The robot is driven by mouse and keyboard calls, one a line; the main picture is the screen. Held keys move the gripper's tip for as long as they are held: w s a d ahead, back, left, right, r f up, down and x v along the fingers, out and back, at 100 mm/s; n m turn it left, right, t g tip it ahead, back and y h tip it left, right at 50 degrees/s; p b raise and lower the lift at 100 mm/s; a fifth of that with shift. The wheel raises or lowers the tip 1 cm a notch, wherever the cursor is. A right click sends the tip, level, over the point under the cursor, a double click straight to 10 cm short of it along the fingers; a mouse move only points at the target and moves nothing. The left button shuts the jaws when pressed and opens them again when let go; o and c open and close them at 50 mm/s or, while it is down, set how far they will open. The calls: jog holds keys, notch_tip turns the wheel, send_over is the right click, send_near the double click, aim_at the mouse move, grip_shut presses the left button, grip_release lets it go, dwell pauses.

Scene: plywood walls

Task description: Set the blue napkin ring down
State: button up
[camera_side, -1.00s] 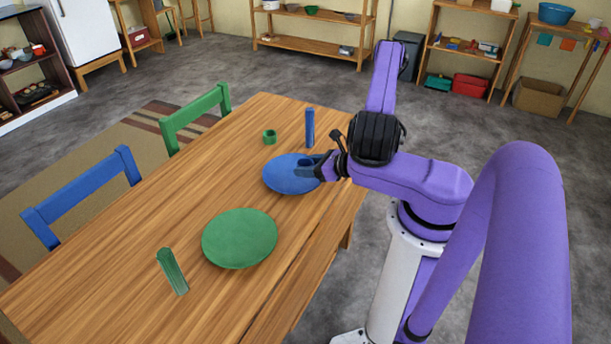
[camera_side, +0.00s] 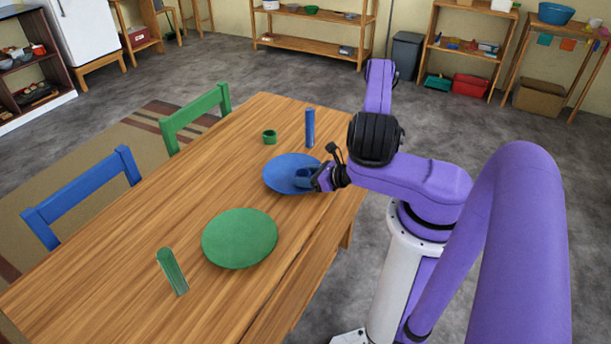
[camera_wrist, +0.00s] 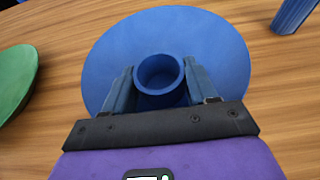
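The blue napkin ring (camera_wrist: 160,75) is between my gripper's two fingers (camera_wrist: 159,90) in the wrist view, with a finger against each side. Its opening faces the wrist camera. In the side view the ring (camera_side: 304,178) shows at the right part of the blue plate (camera_side: 283,170), partly hidden by my gripper (camera_side: 318,178). My gripper is shut on the ring, low at the plate's right edge. The blue plate (camera_wrist: 110,60) lies behind the ring in the wrist view. Whether the ring touches the plate is hard to tell.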

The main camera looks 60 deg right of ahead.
jog(key=o, duration=0.4)
jog(key=shift+o, duration=0.2)
jog(key=shift+r, duration=0.1)
jog(key=v, duration=1.1)
jog(key=w+a+r+n+g+y, duration=0.4)
jog(key=a+r+n+g+y, duration=0.9)
jog(key=n, duration=1)
jog(key=s+a+r+n+h, duration=0.5)
jog(key=s+n+h, duration=0.1)
jog(key=n, duration=0.6)
jog(key=s+a+r+n+h, duration=0.6)
jog(key=s+n, duration=0.2)
jog(key=n, duration=0.5)
jog(key=shift+s+a+r+n+h, duration=0.15)
jog(key=shift+s+r+n+h, duration=0.1)
jog(key=shift+n+h, duration=0.05)
